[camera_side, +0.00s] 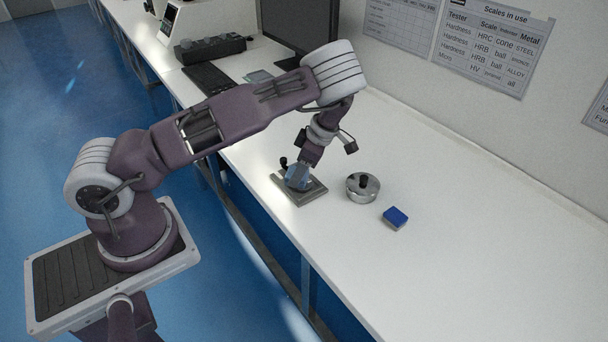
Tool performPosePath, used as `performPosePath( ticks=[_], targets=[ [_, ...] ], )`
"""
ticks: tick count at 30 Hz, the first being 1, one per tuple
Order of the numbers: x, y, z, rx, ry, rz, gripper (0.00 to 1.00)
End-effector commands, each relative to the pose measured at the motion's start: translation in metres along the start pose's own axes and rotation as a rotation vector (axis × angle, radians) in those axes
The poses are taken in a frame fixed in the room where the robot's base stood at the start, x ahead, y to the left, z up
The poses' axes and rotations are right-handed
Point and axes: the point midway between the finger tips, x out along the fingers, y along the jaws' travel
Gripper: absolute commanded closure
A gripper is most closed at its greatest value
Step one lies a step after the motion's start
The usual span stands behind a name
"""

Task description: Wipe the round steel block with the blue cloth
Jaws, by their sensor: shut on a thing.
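My gripper (301,172) points down over a grey flat plate (313,194) on the white bench. It is shut on a bunched blue cloth (297,182), which sits low over the middle of the plate. I cannot tell whether the cloth touches what is under it. No round steel block shows clearly on the plate; the cloth and gripper cover its middle. A round, shiny steel piece with a black knob on top (362,188) stands on the bench to the right of the plate, apart from it.
A small blue-topped block (395,217) lies right of the steel piece. A small black knob (283,162) stands at the plate's back left. A keyboard (208,79), a dark device (210,48) and a monitor (298,25) are farther back. The bench's front right is clear.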

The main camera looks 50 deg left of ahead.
Motion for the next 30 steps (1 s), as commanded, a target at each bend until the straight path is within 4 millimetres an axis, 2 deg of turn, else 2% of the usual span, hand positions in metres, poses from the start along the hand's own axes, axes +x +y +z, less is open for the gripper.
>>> performPosePath(
  ticks=[2,17,21,30],
  targets=[
    [0.002,0.005,-0.005,-0.002,0.000,-0.001,0.94],
    [-0.012,-0.025,0.028,0.001,-0.001,0.001,0.94],
    [-0.033,-0.025,0.019,-0.001,-0.004,0.002,0.94],
    [-0.057,-0.025,0.008,0.000,-0.001,0.001,0.94]
  ],
)
